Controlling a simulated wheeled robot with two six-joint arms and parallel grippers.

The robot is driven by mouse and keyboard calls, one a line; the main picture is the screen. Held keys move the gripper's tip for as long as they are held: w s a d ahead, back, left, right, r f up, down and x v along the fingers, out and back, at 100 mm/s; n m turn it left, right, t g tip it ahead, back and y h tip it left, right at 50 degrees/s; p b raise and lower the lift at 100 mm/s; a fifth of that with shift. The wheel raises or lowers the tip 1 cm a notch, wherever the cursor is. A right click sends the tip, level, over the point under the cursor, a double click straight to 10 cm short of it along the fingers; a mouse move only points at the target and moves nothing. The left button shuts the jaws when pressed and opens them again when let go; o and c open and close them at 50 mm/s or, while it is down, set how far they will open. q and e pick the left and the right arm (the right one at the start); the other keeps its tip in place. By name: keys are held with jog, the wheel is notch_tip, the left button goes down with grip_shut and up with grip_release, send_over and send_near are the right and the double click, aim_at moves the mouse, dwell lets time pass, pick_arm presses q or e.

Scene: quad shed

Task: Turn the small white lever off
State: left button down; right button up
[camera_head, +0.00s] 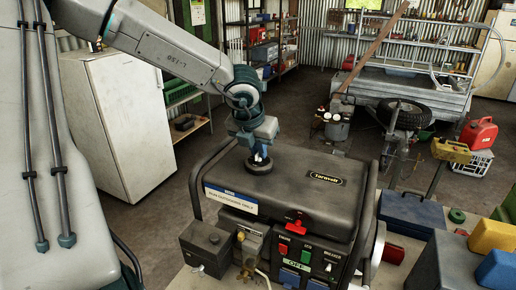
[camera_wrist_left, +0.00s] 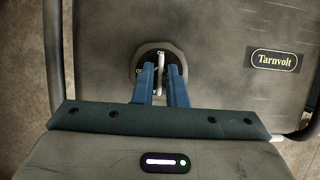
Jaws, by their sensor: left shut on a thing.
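The small white lever (camera_wrist_left: 160,66) stands on a dark round cap (camera_wrist_left: 142,55) on top of the black generator (camera_wrist_left: 215,65). My left gripper (camera_wrist_left: 161,80) reaches down from above, with its two blue fingers on either side of the lever, shut on it. In the head view the left gripper (camera_head: 259,153) is at the round cap (camera_head: 262,168) on the generator's top (camera_head: 300,200). The fingers mostly hide the lever there. Small white marks sit on the cap's left side, partly legible. My right gripper is not in view.
The generator's front has a red switch (camera_head: 283,249), other switches and a brass valve (camera_head: 250,245). Its tube frame (camera_head: 367,225) rises at both sides. A blue toolbox (camera_head: 410,214) and a red fuel can (camera_head: 478,135) are at right. A white fridge (camera_head: 118,125) stands behind left.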

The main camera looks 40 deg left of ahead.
pick_arm(q)
jog(key=shift+a+f+m+h+b, duration=0.15)
jog(key=shift+m+h+b, duration=0.35)
jog(key=shift+m+b, duration=0.5)
jog(key=m+h, duration=0.1)
jog(key=m, duration=0.1)
jog(key=shift+m, duration=0.4)
jog(key=m, duration=0.2)
jog(key=m+h, duration=0.1)
jog(key=shift+a+r+m, duration=0.1)
jog(key=shift+r+m, duration=0.15)
jog(key=shift+m, duration=0.05)
jog(key=m, duration=0.2)
jog(key=m+g+h+p, duration=0.1)
jog(key=m, duration=0.1)
jog(key=shift+w+a+m+h, duration=0.1)
jog(key=shift+m+h, duration=0.2)
jog(key=m+g, duration=0.1)
jog(key=m, duration=0.2)
jog(key=shift+w+f+h, duration=0.1)
jog(key=shift+h, duration=0.2)
jog(key=shift+m+g, duration=0.5)
jog(key=shift+m, duration=0.4)
jog(key=shift+h, duration=0.3)
